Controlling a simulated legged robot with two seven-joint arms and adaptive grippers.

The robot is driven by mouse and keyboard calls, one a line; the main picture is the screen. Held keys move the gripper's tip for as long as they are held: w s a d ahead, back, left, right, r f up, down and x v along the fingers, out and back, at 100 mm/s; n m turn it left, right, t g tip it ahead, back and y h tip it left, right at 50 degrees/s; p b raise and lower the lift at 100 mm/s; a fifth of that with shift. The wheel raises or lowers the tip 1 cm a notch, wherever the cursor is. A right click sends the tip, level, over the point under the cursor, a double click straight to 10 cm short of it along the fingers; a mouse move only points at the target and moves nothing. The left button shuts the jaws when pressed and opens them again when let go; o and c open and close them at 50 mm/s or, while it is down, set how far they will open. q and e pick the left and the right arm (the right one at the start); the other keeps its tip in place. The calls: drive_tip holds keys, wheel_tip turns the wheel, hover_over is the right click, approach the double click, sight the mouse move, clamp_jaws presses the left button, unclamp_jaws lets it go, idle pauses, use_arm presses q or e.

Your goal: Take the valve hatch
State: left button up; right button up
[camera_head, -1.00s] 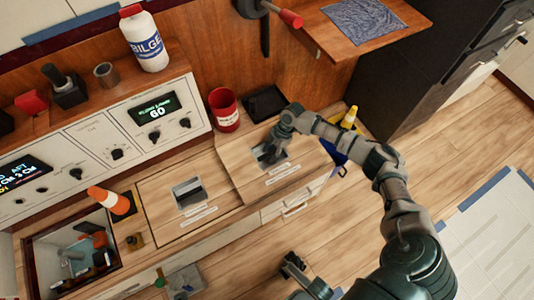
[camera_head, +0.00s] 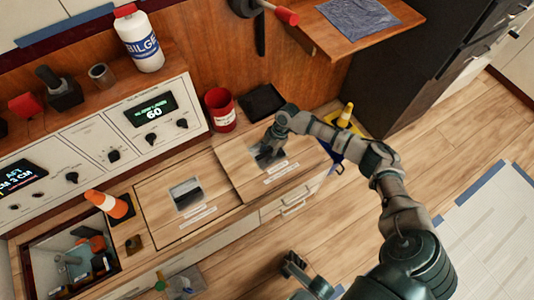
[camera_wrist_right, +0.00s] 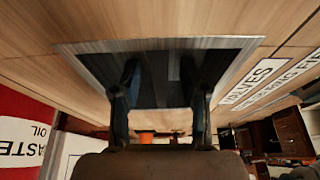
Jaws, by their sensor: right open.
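The valve hatch (camera_head: 232,165) is a wooden lid in the counter, lying flat at the right of the hatch row, with a metal-rimmed recessed pull. In the right wrist view its label (camera_wrist_right: 255,82) reads "VALVES". My right gripper (camera_head: 267,155) is over the recess. In the right wrist view my right gripper (camera_wrist_right: 163,75) has its two fingers apart at the dark recess (camera_wrist_right: 185,65); how deep they reach is unclear. What appears to be my left gripper (camera_head: 290,265) is low in front of the counter, apart from the hatch; its opening is unclear.
A second closed hatch (camera_head: 160,210) and an open bay (camera_head: 35,245) with tools lie left. A red can (camera_head: 221,110) and a black tray (camera_head: 263,103) stand behind the valve hatch. A wooden shelf (camera_head: 330,35) juts out above.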

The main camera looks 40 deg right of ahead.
clamp_jaws()
drive_tip(key=shift+d, duration=0.1)
drive_tip(key=shift+r, duration=0.15)
